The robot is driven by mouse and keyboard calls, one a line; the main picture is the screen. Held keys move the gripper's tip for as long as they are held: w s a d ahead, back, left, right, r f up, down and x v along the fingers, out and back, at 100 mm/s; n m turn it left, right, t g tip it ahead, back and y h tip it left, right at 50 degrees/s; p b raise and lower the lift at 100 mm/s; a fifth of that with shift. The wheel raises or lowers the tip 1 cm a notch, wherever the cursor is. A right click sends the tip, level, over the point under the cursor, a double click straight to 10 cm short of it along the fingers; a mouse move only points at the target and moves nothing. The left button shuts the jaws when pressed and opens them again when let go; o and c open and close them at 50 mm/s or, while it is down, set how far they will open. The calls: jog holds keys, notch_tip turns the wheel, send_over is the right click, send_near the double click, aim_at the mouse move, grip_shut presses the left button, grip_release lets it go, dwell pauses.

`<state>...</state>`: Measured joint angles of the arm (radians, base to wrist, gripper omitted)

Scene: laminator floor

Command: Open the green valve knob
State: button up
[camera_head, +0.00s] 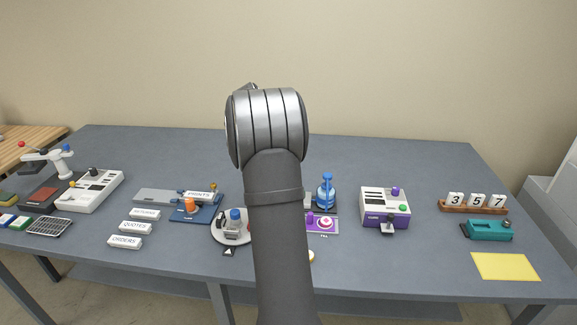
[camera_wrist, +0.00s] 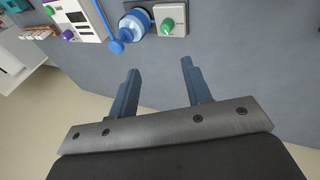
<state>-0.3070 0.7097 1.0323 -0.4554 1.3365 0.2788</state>
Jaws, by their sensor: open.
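In the wrist view, a round green knob (camera_wrist: 168,25) sits on a small grey block (camera_wrist: 180,10) at the top, beside a blue round fixture (camera_wrist: 136,22). My gripper (camera_wrist: 160,66) is open and empty. Its two blue-grey fingers point towards the block, with bare tabletop between them, and the knob is apart from both fingertips. In the head view my arm covers the gripper and this knob. The blue fixture (camera_head: 326,192) shows there just right of my arm.
A white-and-purple device (camera_head: 384,207) with a small green knob stands to the right, and a teal device (camera_head: 489,230) farther right. A white round base (camera_head: 229,238) with an orange-and-blue neighbourhood lies left of my arm. The table's back (camera_head: 190,143) is clear.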

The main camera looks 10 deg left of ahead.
jog(key=s+a+f+n+t+h, duration=0.2)
jog(key=s+f+n+t, duration=0.3)
jog(key=n, duration=0.9)
jog(key=s+a+f+n+t+h, duration=0.1)
jog(key=s+f+n+t+h, duration=0.15)
jog(key=f+n, duration=0.75)
jog(key=w+d+f+n, duration=0.1)
jog(key=w+d, duration=0.2)
jog(key=w, duration=0.1)
jog(key=w+d+f+n, duration=0.1)
jog(key=w+d, duration=0.2)
jog(key=w, duration=0.1)
jog(key=w+d+f+n+t, duration=0.1)
jog(key=w+d, duration=0.2)
jog(key=w, duration=0.1)
jog(key=shift+d+y, duration=0.25)
jog(key=shift+y, duration=0.1)
jog(key=c, duration=1)
